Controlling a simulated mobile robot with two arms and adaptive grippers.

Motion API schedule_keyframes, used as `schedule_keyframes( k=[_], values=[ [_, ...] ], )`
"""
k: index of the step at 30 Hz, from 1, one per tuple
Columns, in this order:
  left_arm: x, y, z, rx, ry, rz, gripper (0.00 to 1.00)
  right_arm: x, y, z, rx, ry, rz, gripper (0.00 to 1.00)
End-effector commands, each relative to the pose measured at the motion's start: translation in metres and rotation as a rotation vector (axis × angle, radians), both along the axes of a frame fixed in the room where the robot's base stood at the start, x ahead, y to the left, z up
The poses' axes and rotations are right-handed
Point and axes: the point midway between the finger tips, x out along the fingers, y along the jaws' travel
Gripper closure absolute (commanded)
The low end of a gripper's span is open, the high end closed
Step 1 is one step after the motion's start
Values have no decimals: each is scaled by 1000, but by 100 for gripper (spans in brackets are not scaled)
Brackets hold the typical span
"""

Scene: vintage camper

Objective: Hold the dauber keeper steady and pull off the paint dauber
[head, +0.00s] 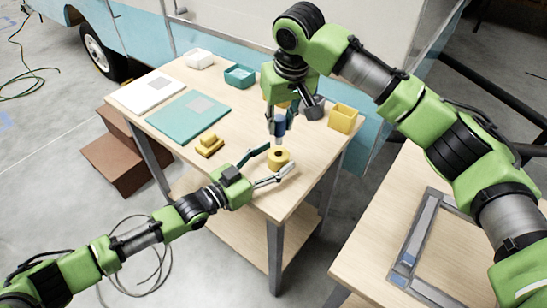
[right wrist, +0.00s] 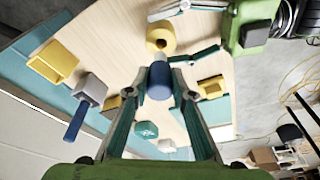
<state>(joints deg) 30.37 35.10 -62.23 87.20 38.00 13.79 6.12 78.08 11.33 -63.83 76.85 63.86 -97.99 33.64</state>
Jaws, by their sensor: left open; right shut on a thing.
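The dauber keeper (head: 279,160) is a yellow round block with a dark hole in its top, near the table's front corner; it also shows in the right wrist view (right wrist: 160,36). My left gripper (head: 278,157) is open, its two fingers spread on either side of the keeper. The paint dauber (head: 280,123) is a blue cylinder with a paler lower end, upright just above the keeper; the hole shows clear of it. My right gripper (head: 278,126) is shut on the dauber from above; the dauber also shows between its fingers in the right wrist view (right wrist: 160,80).
On the wooden table stand a yellow bin (head: 344,118), a grey box with a blue handle (right wrist: 88,90), a teal box (head: 240,76), a white box (head: 199,59), a teal board (head: 180,122), a white board (head: 140,97) and a yellow stepped block (head: 209,146). A second table (head: 375,225) holds a grey frame.

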Motion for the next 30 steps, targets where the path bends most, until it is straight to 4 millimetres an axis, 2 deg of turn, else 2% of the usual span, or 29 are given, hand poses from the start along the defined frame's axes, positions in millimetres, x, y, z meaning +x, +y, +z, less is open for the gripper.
schedule_keyframes(
  k=[4, 8, 15, 21, 30],
  values=[
    [-3, 3, 0, 1, 1, 0, 40, 0, 0, 0, 0, 0, 0, 100],
    [-13, 16, -1, 1, 1, 2, 40, 0, 0, 0, 0, 0, 0, 100],
    [-49, 53, -2, 4, 3, 1, 40, 0, 0, 0, 0, 0, 0, 100],
    [-72, 78, -1, 2, 3, 1, 40, 0, 0, 0, 0, 0, 0, 100],
    [-82, 89, 0, 0, 0, 0, 40, 0, 0, 0, 0, 0, 0, 100]
  ],
)
